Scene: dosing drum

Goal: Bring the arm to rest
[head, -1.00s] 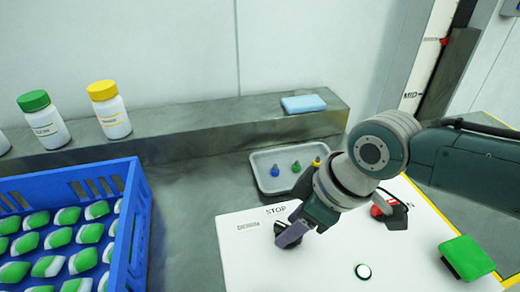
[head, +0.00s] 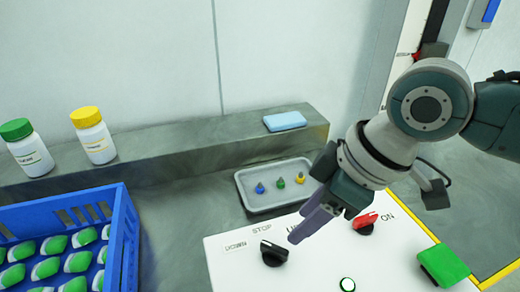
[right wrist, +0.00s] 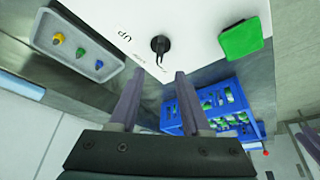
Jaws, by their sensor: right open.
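My right gripper (head: 296,238) is open and empty above the white panel (head: 225,262), its fingers pointing down and left. Its fingertips are just right of the black knob (head: 272,253), apart from it as far as I can tell. In the right wrist view, the two fingers (right wrist: 155,88) stand wide apart with nothing between them. A black knob (right wrist: 160,44) shows beyond the tips there, by the printed "UP".
A blue crate (head: 118,240) stands left; bottles (head: 93,135) and a blue sponge (head: 285,121) are behind.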

